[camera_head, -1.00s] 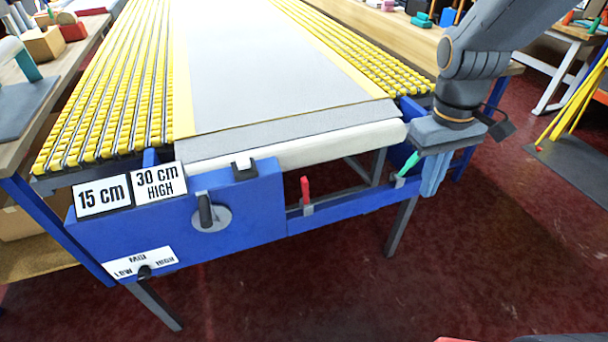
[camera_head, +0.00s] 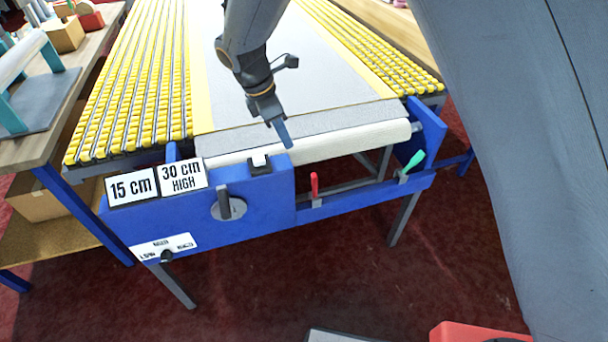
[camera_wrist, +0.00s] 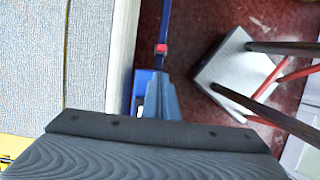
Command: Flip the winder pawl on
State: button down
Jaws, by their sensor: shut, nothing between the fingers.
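The blue winder end frame (camera_head: 270,205) stands at the near end of the roller table. A small black-and-white piece (camera_head: 260,162) sits on its top edge; I cannot tell for sure whether this is the pawl. A red lever (camera_head: 314,184) stands upright on the lower rail, and a green lever (camera_head: 412,162) leans at its right end. My gripper (camera_head: 287,145) is shut and empty, pointing down just right of the black-and-white piece. In the wrist view, its blue fingers (camera_wrist: 161,100) point towards the red lever.
A pale roller (camera_head: 350,143) with grey rug lies behind the frame. A workbench (camera_head: 60,120) is at the left. My arm covers the right side.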

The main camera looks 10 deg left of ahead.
jog(key=p, duration=0.3)
send_near(314, 187)
jog(key=f, duration=0.2)
jog(key=w+f, duration=0.1)
jog(key=f, duration=0.2)
jog(key=shift+w+a+f, duration=0.1)
jog(key=shift+a, duration=0.15)
jog(key=shift+w, duration=0.1)
